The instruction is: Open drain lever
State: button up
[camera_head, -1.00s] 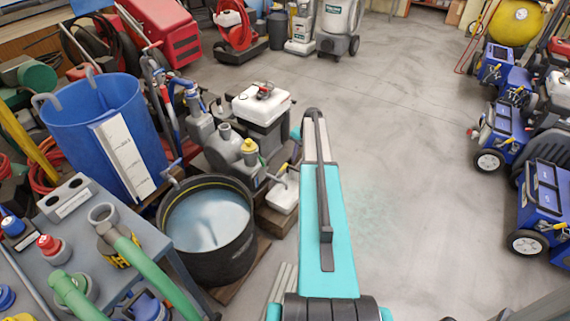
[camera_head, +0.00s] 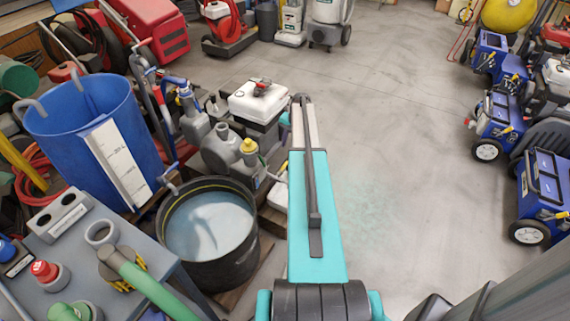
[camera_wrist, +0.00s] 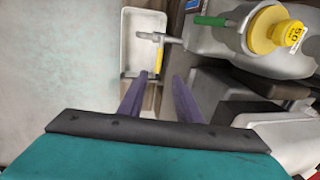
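A grey tap (camera_wrist: 166,39) sticks out from a grey tank (camera_wrist: 225,42) over a white tray (camera_wrist: 143,25) in the wrist view. A yellow lever (camera_wrist: 159,60) hangs from the tap, and a green lever (camera_wrist: 209,20) sits closer to the tank. I cannot tell for certain which is the drain lever. The purple fingers of my gripper (camera_wrist: 158,94) are apart, with nothing visibly held; the yellow lever lies a little beyond, between their lines. In the head view the tank (camera_head: 220,152) and tray (camera_head: 277,196) show left of my arm, which hides my gripper.
The tank has a yellow cap (camera_wrist: 288,33). A black tub of water (camera_head: 210,225) and a blue bin (camera_head: 85,115) stand left of the tank. Blue wheeled machines (camera_head: 540,195) line the right. The concrete floor (camera_head: 400,150) between is clear.

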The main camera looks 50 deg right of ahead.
jog(key=shift+d+f, duration=0.1)
send_near(284, 165)
jog(key=f, duration=0.2)
jog(key=w+f, duration=0.1)
jog(key=f, duration=0.4)
jog(key=shift+w+a+f, duration=0.15)
jog(key=shift+a+f, duration=0.1)
jog(key=shift+f, duration=0.05)
jog(key=shift+c, duration=0.3)
grip_shut()
